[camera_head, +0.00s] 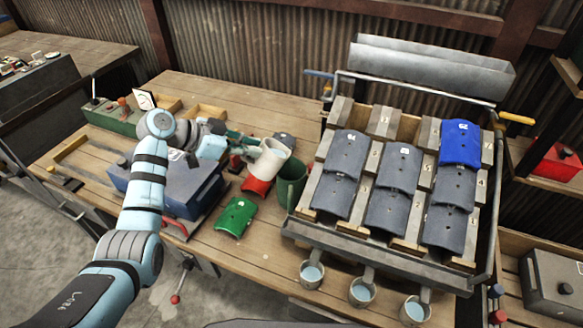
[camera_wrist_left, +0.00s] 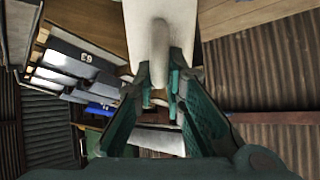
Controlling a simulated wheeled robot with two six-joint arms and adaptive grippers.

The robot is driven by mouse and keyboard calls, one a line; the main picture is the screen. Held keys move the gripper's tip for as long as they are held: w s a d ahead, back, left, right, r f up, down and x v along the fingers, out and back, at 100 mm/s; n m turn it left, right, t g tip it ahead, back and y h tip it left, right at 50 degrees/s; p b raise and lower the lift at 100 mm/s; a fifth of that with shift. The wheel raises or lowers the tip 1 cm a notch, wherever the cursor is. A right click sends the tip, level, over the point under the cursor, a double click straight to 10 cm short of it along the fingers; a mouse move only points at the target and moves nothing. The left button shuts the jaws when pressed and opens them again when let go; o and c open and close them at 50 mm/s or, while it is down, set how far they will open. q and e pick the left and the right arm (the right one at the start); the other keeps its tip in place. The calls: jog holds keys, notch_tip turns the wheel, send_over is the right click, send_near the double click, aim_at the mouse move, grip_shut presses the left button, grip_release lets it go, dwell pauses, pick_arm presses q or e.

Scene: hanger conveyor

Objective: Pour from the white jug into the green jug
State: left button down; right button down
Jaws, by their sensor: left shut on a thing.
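The white jug (camera_head: 271,159) is held over the workbench just left of the green jug, tilted to the right. Its lip is close to the green jug's rim; I cannot tell whether liquid is flowing. The green jug (camera_head: 291,186) stands upright on the bench next to the tile rack. My left gripper (camera_head: 246,143) is shut on the white jug's handle. In the left wrist view the white jug (camera_wrist_left: 135,22) fills the top middle, its handle between the green fingers (camera_wrist_left: 160,78). My right gripper is not in view.
A red tile (camera_head: 256,185) lies below the white jug, and a green tile (camera_head: 236,217) lies in front. A blue box (camera_head: 180,190) stands left. The sloped rack (camera_head: 300,213) with grey tiles and one blue tile (camera_head: 460,143) stands right, with several small cups (camera_head: 311,275) below.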

pick_arm(q)
jog(key=shift+r, duration=0.15)
dwell(0.4)
jog(key=shift+w+d+r+g+y+p, duration=0.1)
jog(key=shift+d+r+g+y+p, duration=0.15)
jog(key=shift+p, duration=0.35)
jog(key=shift+w+d+g+y+p, duration=0.15)
jog(key=shift+y+p, duration=0.2)
jog(key=shift+p, duration=0.2)
jog(key=shift+r+y+p, duration=0.1)
jog(key=shift+y+p, duration=0.2)
jog(key=shift+p, duration=0.1)
jog(key=shift+w+d+g+y+p, duration=0.15)
jog(key=shift+d+g+y+p, duration=0.15)
jog(key=shift+g, duration=0.1)
jog(key=shift+a, duration=0.1)
jog(key=shift+w+d+r+y+p, duration=0.1)
jog(key=shift+w+d+y+p, duration=0.15)
jog(key=shift+d+y+p, duration=0.2)
